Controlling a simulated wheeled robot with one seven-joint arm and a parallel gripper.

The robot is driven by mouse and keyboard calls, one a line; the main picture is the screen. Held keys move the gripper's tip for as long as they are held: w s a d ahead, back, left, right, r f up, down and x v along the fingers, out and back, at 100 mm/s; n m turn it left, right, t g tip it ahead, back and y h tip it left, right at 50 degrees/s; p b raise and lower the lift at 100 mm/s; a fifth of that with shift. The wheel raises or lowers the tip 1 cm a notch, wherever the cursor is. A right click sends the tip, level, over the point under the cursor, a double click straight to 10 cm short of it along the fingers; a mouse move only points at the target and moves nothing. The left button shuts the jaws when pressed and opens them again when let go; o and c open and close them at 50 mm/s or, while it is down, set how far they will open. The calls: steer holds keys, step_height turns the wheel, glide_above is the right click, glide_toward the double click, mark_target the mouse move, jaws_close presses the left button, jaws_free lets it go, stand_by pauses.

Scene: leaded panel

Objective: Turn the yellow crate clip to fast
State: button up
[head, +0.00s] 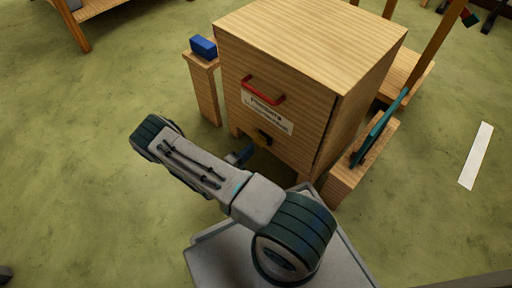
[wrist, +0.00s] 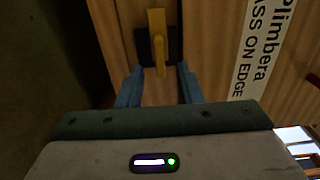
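The yellow crate clip (wrist: 157,35) sits on a black plate (wrist: 175,48) on the crate's wooden face in the wrist view. Its narrow lever points down the picture, toward my gripper. My gripper (wrist: 158,78) is open, with one blue finger on each side of the lever's lower end. I cannot tell whether either finger touches it. The wooden crate (head: 310,38) stands upright and closed.
A red handle (head: 263,91) and a white label (head: 267,111) are on the crate front above the clip. A blue block (head: 203,47) rests on a wooden stand at left. A teal panel (head: 378,130) leans at right. Green floor is open at left.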

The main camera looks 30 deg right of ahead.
mark_target(257, 144)
steer(key=shift+b+x, duration=0.5)
steer(key=shift+x, duration=1.75)
steer(key=shift+c, duration=0.3)
jaws_close()
